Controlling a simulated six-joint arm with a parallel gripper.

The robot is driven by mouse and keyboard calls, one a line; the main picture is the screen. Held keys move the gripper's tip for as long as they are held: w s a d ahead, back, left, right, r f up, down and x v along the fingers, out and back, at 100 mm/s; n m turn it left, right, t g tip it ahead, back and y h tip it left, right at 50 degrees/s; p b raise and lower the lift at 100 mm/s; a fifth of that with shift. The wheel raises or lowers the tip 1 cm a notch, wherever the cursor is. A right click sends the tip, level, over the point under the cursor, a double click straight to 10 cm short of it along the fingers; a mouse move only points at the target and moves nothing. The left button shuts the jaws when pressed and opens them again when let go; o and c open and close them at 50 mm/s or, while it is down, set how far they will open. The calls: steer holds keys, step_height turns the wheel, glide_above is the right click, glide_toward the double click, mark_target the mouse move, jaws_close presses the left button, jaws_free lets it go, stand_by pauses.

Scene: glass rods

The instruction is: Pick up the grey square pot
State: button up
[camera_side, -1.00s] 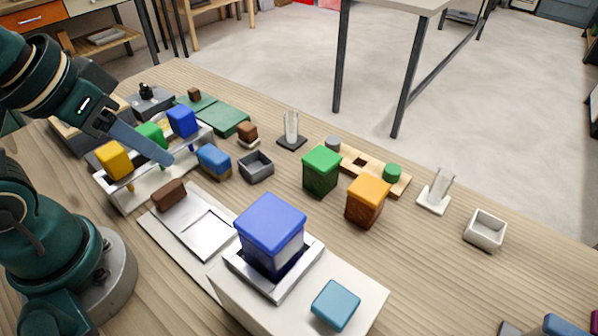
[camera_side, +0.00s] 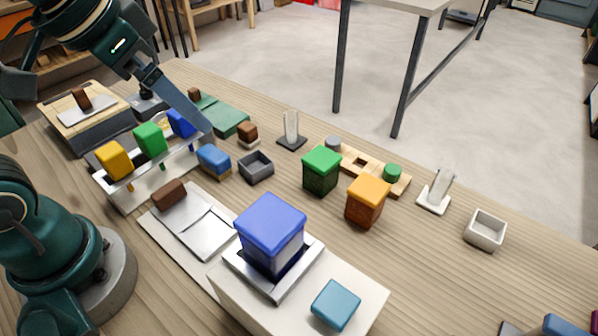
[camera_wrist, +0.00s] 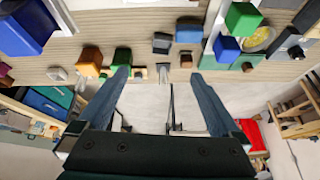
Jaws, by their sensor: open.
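The grey square pot (camera_side: 256,167) is a small, dark, open-topped box standing upright on the wooden table in the side view. In the wrist view a small dark grey box (camera_wrist: 162,43), which looks like the same pot, lies ahead of and between the fingertips. My gripper (camera_side: 208,130) is above the table, up and to the left of the pot in the side view, and apart from it. In the wrist view my gripper (camera_wrist: 160,74) has its two fingers spread wide with nothing between them.
A blue-topped block (camera_side: 214,160) stands just left of the pot, and a brown block (camera_side: 247,132) is behind it. A rack (camera_side: 150,180) with coloured blocks is further left. A green box (camera_side: 321,171) and an orange box (camera_side: 367,200) stand to the right. A paler pot (camera_side: 485,230) is far right.

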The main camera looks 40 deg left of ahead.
steer(key=w+f+g, duration=0.1)
steer(key=w+g, duration=0.1)
steer(key=w, duration=0.4)
steer(key=m+g, duration=0.1)
steer(key=g, duration=0.2)
glide_toward(254, 158)
steer(key=d, duration=0.2)
steer(key=shift+s+f, duration=0.2)
steer(key=shift+f, duration=1.1)
steer(key=shift+s+f, duration=0.2)
steer(key=shift+f, duration=1.05)
steer(key=shift+s+f, duration=0.25)
steer(key=shift+f, duration=1.05)
